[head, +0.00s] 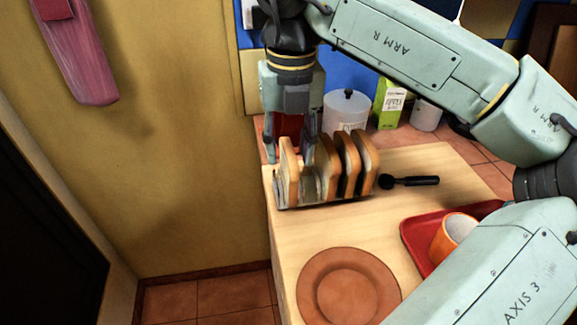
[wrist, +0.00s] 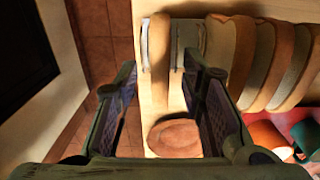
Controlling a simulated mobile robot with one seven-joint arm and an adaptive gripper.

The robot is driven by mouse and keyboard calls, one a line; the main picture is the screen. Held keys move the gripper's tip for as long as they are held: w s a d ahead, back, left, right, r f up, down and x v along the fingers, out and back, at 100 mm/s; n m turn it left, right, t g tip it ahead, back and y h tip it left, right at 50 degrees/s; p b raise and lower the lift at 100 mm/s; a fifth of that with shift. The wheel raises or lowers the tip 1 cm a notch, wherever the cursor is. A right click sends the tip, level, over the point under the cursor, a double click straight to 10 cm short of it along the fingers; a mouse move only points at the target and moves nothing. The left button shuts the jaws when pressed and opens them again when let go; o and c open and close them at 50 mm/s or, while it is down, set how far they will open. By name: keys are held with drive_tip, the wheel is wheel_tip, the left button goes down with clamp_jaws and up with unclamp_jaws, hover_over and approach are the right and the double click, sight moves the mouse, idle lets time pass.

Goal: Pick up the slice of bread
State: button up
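A toast rack (head: 323,202) stands on the wooden board and holds several upright slices of bread. The leftmost slice (head: 289,172) stands apart from the others, with a gap to its right; in the wrist view this slice (wrist: 160,45) is seen edge-on from above. My gripper (head: 289,148) points down over the left end of the rack. In the wrist view my gripper (wrist: 163,78) is open, with one finger on each side of the leftmost slice's line. The fingers look clear of it, though contact is hard to judge.
A brown plate (head: 348,290) lies at the board's front. A red tray (head: 415,240) with an orange cup (head: 453,236) is at the right. A black utensil (head: 412,181), white canister (head: 346,112) and green carton (head: 389,103) are behind. The counter ends left of the rack.

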drive_tip(key=shift+f, duration=0.35)
drive_tip(key=shift+c, duration=0.2)
clamp_jaws()
